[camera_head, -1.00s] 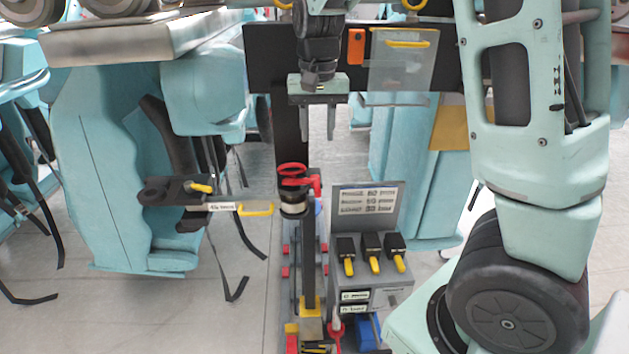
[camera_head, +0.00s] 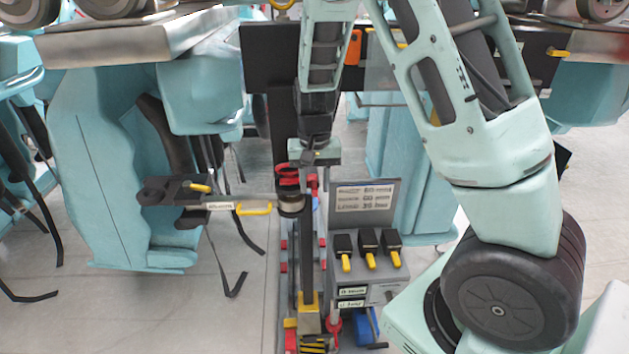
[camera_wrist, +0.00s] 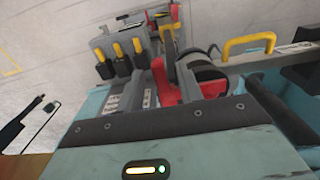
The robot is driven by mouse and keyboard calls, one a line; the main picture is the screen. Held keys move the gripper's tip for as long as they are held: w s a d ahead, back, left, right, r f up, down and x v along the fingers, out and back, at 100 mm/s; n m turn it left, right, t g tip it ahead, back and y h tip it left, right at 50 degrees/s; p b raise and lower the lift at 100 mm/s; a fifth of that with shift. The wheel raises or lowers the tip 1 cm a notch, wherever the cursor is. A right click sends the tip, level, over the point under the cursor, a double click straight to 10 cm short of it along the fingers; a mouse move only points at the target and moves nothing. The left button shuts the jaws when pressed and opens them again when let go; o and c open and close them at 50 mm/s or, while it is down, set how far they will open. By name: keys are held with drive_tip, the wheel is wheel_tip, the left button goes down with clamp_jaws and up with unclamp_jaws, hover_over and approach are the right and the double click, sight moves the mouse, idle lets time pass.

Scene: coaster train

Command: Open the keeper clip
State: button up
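A red clip-like part (camera_head: 288,172) sits at the top of the dark upright post, above a black round collar (camera_head: 291,204). I cannot tell for sure that this is the keeper clip; no label marks it. My gripper (camera_head: 316,160) is low over the post top, just right of and close to the red part. Its fingers are hard to make out against the red parts, so their opening and any contact are unclear. In the wrist view, the red part (camera_wrist: 186,92) lies just beyond my gripper body, beside the black collar (camera_wrist: 206,76).
A labelled arm with a yellow handle (camera_head: 254,209) reaches left from the collar. A grey box (camera_head: 352,286) with black, yellow-tipped levers (camera_head: 368,244) and a raised sign panel (camera_head: 364,200) stands right of the post. Teal seats (camera_head: 110,170) flank both sides.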

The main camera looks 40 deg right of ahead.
clamp_jaws()
drive_tip(key=shift+d+n, duration=0.15)
drive_tip(key=shift+n, duration=0.15)
drive_tip(key=shift+s+d+n+b, duration=0.1)
drive_tip(key=shift+d+n+b, duration=0.6)
drive_tip(key=shift+n, duration=0.95)
drive_tip(key=shift+d+n+b, duration=0.65)
drive_tip(key=shift+n+b, duration=0.2)
drive_tip(key=shift+n, duration=0.75)
drive_tip(key=shift+s+d+n+b, duration=0.1)
drive_tip(key=shift+d+n+b, duration=0.6)
drive_tip(key=shift+n, duration=0.95)
